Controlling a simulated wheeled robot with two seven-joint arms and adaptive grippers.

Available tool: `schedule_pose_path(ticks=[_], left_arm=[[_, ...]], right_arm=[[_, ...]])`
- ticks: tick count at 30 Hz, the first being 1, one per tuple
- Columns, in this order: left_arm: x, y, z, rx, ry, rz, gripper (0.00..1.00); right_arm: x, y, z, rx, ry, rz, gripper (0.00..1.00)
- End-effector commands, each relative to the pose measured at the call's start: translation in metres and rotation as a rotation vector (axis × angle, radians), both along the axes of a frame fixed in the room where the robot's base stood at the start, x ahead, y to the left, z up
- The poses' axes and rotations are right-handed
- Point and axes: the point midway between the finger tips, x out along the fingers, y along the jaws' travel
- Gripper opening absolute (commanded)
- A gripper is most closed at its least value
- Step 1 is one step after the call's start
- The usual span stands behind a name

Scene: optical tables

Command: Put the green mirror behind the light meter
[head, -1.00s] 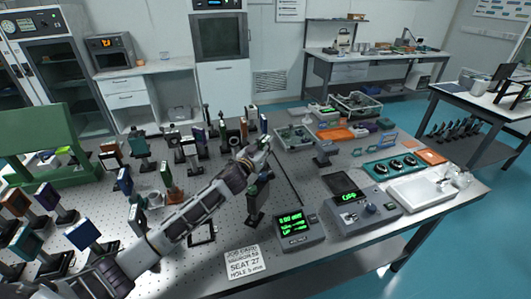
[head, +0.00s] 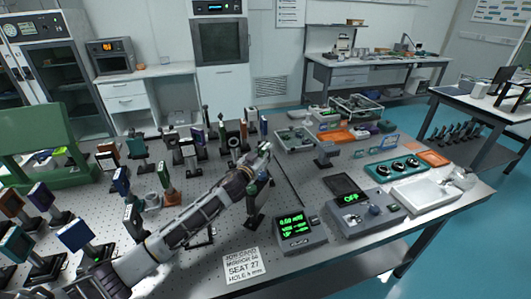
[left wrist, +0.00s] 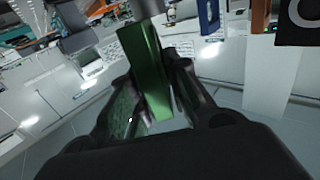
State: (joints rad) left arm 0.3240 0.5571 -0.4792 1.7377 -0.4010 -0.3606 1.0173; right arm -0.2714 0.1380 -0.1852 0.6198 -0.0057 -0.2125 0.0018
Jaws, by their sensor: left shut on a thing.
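The green mirror (left wrist: 146,70) is a green slab between the two fingers of my left gripper (left wrist: 155,95) in the left wrist view, tilted there. In the head view my left gripper (head: 262,155) is over the middle of the optical table; the mirror is mostly hidden there. The light meter (head: 300,236) is a grey box with a lit green readout, near the table's front edge. My left gripper is above and behind it, apart from it. My right gripper is not in view.
A dark post mount (head: 255,214) stands just under my left gripper, left of the meter. A grey box reading OFF (head: 362,208) stands right of the meter. A job card (head: 244,265) lies in front. Several mounted optics crowd the left.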

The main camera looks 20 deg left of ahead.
Motion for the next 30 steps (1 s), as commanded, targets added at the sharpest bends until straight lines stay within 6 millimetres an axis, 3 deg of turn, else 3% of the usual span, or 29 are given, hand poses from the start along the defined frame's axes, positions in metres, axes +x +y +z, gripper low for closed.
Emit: schedule_pose_path(ticks=[3, 4, 9, 24, 30], left_arm=[[0.000, 0.000, -0.001, -0.002, -0.003, 0.000, 0.00], [0.000, 0.000, -0.003, -0.001, 0.000, 0.000, 0.19], [0.000, 0.000, -0.002, -0.001, 0.000, 0.000, 0.39], [0.000, 0.000, 0.001, 0.000, 0.000, 0.000, 0.39], [-0.011, 0.002, -0.001, -0.001, 0.002, 0.000, 0.39]], right_arm=[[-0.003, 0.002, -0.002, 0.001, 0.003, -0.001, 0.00], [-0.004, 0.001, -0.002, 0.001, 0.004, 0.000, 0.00], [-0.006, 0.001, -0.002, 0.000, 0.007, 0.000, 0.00], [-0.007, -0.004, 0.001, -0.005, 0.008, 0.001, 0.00], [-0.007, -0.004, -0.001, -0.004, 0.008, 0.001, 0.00]])
